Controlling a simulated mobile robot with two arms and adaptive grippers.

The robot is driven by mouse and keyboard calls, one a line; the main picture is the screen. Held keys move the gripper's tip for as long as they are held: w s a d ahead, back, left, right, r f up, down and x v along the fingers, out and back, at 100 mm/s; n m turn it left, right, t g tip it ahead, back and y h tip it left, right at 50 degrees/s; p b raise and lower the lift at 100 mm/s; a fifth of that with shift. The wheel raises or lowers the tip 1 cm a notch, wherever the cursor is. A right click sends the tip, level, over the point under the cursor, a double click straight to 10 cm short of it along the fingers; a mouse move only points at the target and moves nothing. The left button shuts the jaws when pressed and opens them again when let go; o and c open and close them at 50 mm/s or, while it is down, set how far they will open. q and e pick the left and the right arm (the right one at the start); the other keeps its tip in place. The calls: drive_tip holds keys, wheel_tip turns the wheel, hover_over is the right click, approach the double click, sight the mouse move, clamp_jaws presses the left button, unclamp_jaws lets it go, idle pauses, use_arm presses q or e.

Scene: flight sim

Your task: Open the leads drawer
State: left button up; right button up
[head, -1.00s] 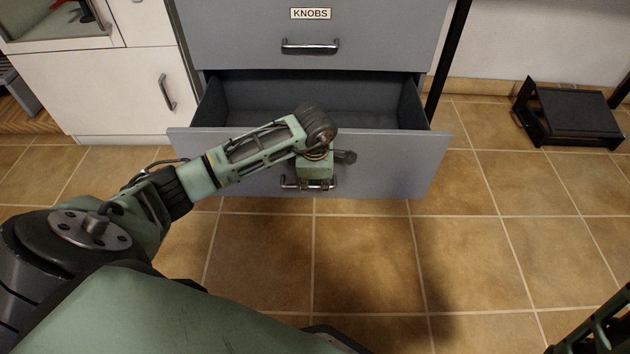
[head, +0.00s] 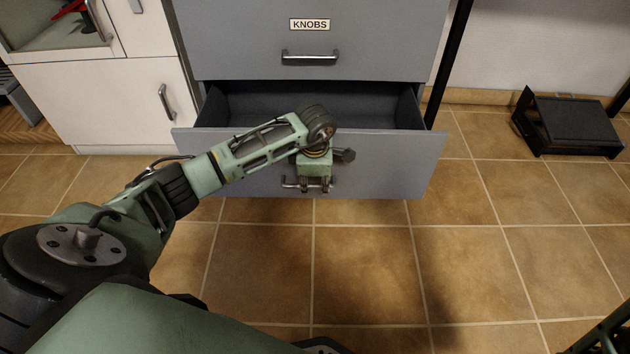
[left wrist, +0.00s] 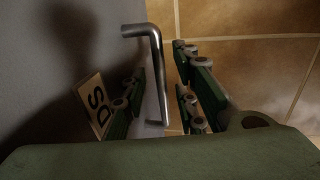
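The open lower drawer has a grey front (head: 390,165) and an empty-looking dark interior (head: 300,104). Its metal bar handle (head: 288,183) is low on the front, partly hidden by my left gripper (head: 316,187). In the left wrist view, the handle (left wrist: 158,85) lies between the two green fingers of my left gripper (left wrist: 165,95). The fingers stand apart, with a visible gap between the handle and the right finger. A partly hidden label (left wrist: 96,104) on the drawer front shows the letters "DS", turned around. My right gripper is not seen.
Above is a shut drawer labelled KNOBS (head: 310,24) with its own handle (head: 310,57). A white cabinet (head: 110,100) stands at left. A black box-like object (head: 567,125) sits on the floor at right. Tiled floor (head: 370,265) in front of the drawer is clear.

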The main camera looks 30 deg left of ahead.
use_arm(q)
wheel_tip(320, 180, up, 12)
drive_tip(key=s+d, duration=0.1)
drive_tip(key=s, duration=0.1)
idle(0.4)
drive_tip(key=shift+d+f, duration=0.1)
drive_tip(key=shift+f, duration=0.05)
